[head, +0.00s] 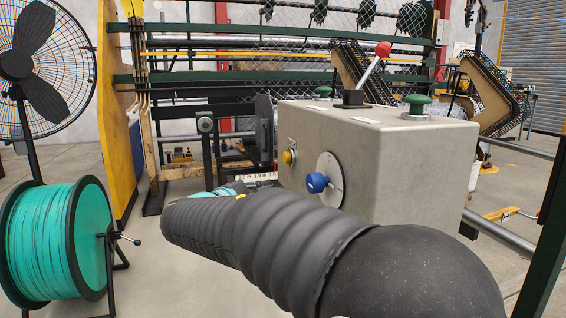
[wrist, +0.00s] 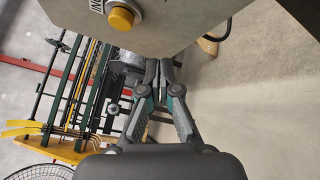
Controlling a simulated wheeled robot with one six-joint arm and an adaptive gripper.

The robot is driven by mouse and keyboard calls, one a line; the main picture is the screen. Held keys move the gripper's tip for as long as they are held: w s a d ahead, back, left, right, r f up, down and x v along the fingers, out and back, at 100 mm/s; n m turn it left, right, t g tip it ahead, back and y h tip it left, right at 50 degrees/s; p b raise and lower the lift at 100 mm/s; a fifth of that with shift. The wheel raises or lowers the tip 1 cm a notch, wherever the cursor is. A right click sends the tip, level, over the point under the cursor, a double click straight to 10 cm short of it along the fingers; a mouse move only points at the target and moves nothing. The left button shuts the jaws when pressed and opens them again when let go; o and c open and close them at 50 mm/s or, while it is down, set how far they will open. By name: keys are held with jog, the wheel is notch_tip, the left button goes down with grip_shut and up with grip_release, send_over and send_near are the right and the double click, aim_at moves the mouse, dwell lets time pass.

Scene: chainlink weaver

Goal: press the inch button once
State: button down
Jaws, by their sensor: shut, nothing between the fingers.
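The inch button is a yellow round button on the control box face. It shows at the top of the wrist view (wrist: 121,18), beside a partly cut-off label starting "INC". In the head view the yellow button (head: 288,157) sits left of a blue knob. My gripper (wrist: 158,66) is shut and empty in the wrist view. Its fingertips are apart from the button in the picture, below and to the right of it, near the box's lower edge. In the head view my arm covers most of the gripper.
The grey control box (head: 400,165) carries a blue knob (head: 316,183), a red-tipped lever (head: 382,50) and green buttons (head: 417,103) on top. A teal wire spool (head: 45,240) and a fan (head: 40,65) stand at the left. A rail runs right of the box.

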aim_at(286, 158)
jog(key=w+a+r+n+t, duration=0.2)
jog(key=a+r+t, duration=0.1)
jog(key=a+r, duration=0.2)
jog(key=shift+a+t, duration=0.3)
jog(key=shift+a, duration=0.8)
jog(key=shift+d, duration=0.15)
jog(key=w+d+b, duration=0.1)
jog(key=w+d, duration=0.1)
jog(key=d, duration=0.6)
jog(key=shift+w+d, duration=0.15)
jog(key=shift+w, duration=0.05)
jog(key=shift+b, duration=0.3)
jog(key=shift+w+d, duration=0.15)
jog(key=shift+d, duration=0.25)
